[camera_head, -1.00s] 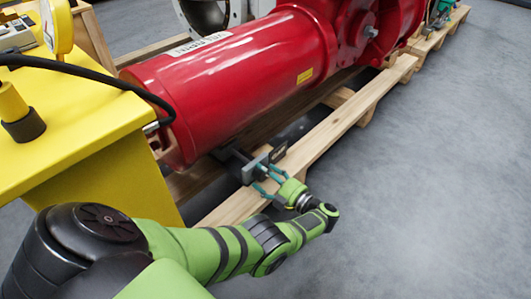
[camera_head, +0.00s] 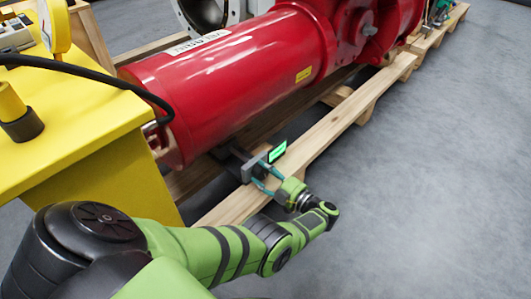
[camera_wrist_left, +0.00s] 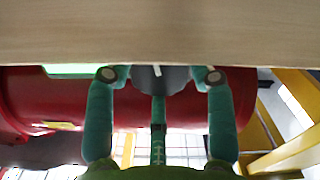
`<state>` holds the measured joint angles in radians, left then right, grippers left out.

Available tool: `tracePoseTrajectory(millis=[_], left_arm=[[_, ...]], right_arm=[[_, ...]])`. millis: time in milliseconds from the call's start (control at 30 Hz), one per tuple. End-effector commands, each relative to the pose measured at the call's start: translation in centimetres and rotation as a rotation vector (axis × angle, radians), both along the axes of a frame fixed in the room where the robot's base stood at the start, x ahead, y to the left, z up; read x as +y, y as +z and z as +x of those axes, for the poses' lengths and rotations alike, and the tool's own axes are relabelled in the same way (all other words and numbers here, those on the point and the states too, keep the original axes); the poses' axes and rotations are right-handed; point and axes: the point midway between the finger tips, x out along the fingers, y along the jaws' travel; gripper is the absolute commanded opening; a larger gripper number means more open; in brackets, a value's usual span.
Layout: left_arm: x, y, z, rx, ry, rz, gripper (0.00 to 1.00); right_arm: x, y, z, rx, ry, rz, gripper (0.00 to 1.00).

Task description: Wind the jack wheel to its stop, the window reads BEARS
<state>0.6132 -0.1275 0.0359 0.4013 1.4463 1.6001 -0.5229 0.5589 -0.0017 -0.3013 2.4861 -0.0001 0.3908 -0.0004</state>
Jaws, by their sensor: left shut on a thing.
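The jack (camera_head: 255,166) is a small grey block with a dark bar, low at the pallet's edge under the red cylinder. Its window (camera_head: 277,151) is lit green, and its lettering is too small to read. My left gripper (camera_head: 268,182) is at the jack, its teal fingers shut on the jack wheel. In the left wrist view the grey round wheel (camera_wrist_left: 160,78) sits between the two fingertips, partly hidden by the wood. A green strip of the window (camera_wrist_left: 85,70) shows beside it. My right gripper is in neither view.
The big red actuator cylinder (camera_head: 225,85) lies above the jack on a wooden pallet (camera_head: 340,125). A yellow bench (camera_head: 90,130) with a gauge (camera_head: 57,27) and a black cable stands at the left. The grey floor at the right is clear.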

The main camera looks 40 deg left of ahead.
Motion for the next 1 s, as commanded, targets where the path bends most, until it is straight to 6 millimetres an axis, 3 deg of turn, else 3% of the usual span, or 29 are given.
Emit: tracePoseTrajectory(millis=[400,900,933,967,1000], left_arm=[[0.4,0.19,-0.32,0.184,0.017,0.024,0.21],[0.49,0.31,-0.24,0.2,0.018,0.027,0.21],[0.49,0.32,-0.25,0.2,0.018,0.027,0.66],[0.48,0.32,-0.24,0.2,0.018,0.027,0.77],[0.44,0.31,-0.21,0.2,0.016,0.026,0.77]], right_arm=[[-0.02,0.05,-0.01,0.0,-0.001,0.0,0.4],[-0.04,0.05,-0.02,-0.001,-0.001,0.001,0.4],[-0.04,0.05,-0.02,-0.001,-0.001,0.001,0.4],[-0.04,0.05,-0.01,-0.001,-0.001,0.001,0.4],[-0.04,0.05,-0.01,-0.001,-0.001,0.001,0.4]])
